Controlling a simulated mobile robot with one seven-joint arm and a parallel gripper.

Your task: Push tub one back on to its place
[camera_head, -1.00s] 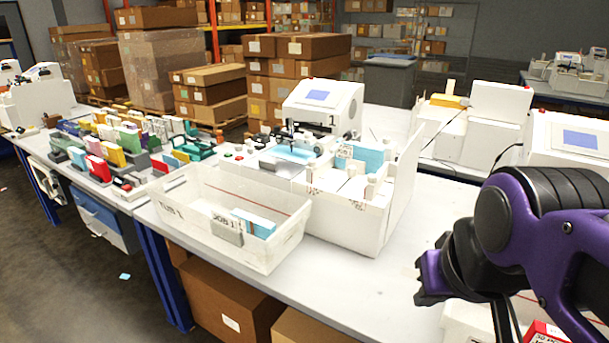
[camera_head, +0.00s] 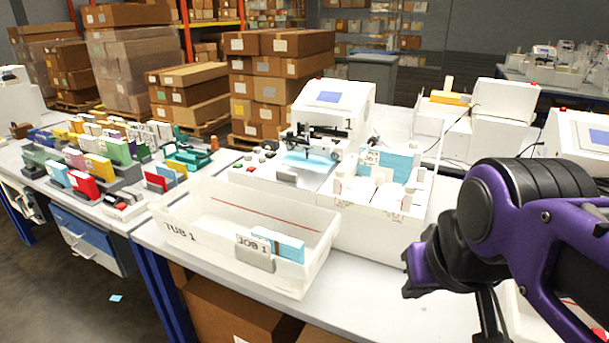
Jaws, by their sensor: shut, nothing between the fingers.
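Tub one (camera_head: 185,235) is a white open tub marked "TUB 1" with a red line inside. It sits near the front edge of the white table, askew to the plotter. A "JOB 1" tag on a grey holder (camera_head: 256,253) and blue cards (camera_head: 290,248) are at its near right side. The plotter marked 1 (camera_head: 345,108) stands behind it, with a white tray unit (camera_head: 375,222) to the right. My gripper (camera_head: 412,272) is shut and empty, right of the tub and apart from it, above the table. The tub's marked place cannot be made out.
Racks of coloured cards (camera_head: 90,165) fill the table to the left. Another white machine (camera_head: 580,150) stands at the right. The table surface (camera_head: 375,290) between tub and gripper is clear. Cardboard boxes (camera_head: 235,315) sit under the table.

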